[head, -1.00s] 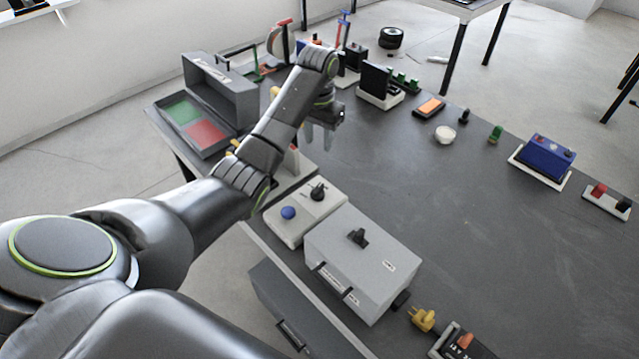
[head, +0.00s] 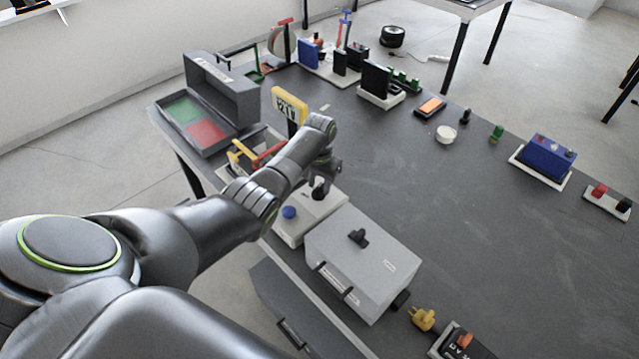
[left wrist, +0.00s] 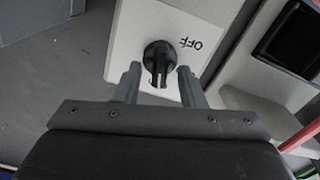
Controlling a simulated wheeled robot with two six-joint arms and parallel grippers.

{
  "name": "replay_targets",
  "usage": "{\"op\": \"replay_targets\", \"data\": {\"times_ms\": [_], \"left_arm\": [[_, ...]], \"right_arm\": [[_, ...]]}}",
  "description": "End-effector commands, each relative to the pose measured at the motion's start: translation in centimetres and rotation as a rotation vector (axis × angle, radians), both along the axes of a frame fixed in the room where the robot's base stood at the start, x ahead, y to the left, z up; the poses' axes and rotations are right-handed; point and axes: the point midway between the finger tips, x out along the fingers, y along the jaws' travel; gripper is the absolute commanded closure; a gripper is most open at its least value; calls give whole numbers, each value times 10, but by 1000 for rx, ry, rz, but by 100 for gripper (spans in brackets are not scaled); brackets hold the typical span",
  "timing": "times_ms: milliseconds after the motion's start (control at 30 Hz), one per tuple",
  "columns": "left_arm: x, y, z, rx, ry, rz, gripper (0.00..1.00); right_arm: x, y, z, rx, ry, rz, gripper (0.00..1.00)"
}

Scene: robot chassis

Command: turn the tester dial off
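The tester dial is a black round knob (left wrist: 160,57) on a white panel (left wrist: 140,25), with the word OFF printed beside it, upside down in the left wrist view. In the head view the white box (head: 292,232) has a blue button (head: 289,212) and the dial, which is partly hidden by my arm. My left gripper (left wrist: 160,72) is open and points at the panel. Its two fingers stand one on each side of the knob, with narrow gaps visible; I cannot tell their exact height over it. My right gripper is not in view.
A grey-white box (head: 375,262) with a black knob stands close in front of the dial box. A yellow meter (head: 290,104) and an open grey case (head: 221,92) are behind my arm. The middle of the dark table (head: 450,210) is clear.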

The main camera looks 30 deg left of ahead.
Motion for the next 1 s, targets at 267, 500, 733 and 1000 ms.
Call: {"op": "replay_targets", "data": {"times_ms": [267, 500, 733, 1000], "left_arm": [[0, 0, -5, 0, -1, -1, 64], [0, 0, -5, 0, -1, -1, 79], [0, 0, -5, 0, -1, -1, 100], [0, 0, -4, 0, 0, 28, 100]], "right_arm": [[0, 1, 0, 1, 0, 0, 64], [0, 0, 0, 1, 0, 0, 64], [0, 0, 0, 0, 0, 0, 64], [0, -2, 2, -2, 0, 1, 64]]}}
